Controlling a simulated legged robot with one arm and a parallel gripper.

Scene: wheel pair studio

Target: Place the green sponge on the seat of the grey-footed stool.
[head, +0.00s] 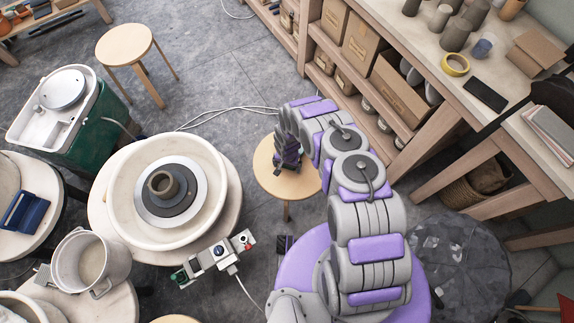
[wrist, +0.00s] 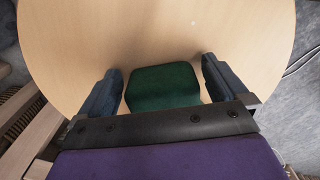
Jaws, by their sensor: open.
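In the wrist view the green sponge (wrist: 164,86) lies on a round, pale wooden stool seat (wrist: 200,25), between the two dark fingers of my gripper (wrist: 162,66). The fingers are open, with a narrow gap to the sponge on each side. The near end of the sponge is hidden behind my gripper's body. In the head view my gripper (head: 288,160) points down over a round wooden stool (head: 267,180) at the centre; I cannot make out the sponge there. Another round wooden stool (head: 125,43) stands empty at the upper left. I cannot tell the foot colour of either stool.
A pottery wheel (head: 205,165) with a clay pot (head: 163,184) stands left of the centre stool. A bucket (head: 90,262) is at lower left. Shelves with cardboard boxes (head: 362,38) and a workbench fill the right. Cables (head: 225,108) cross the floor between the stools.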

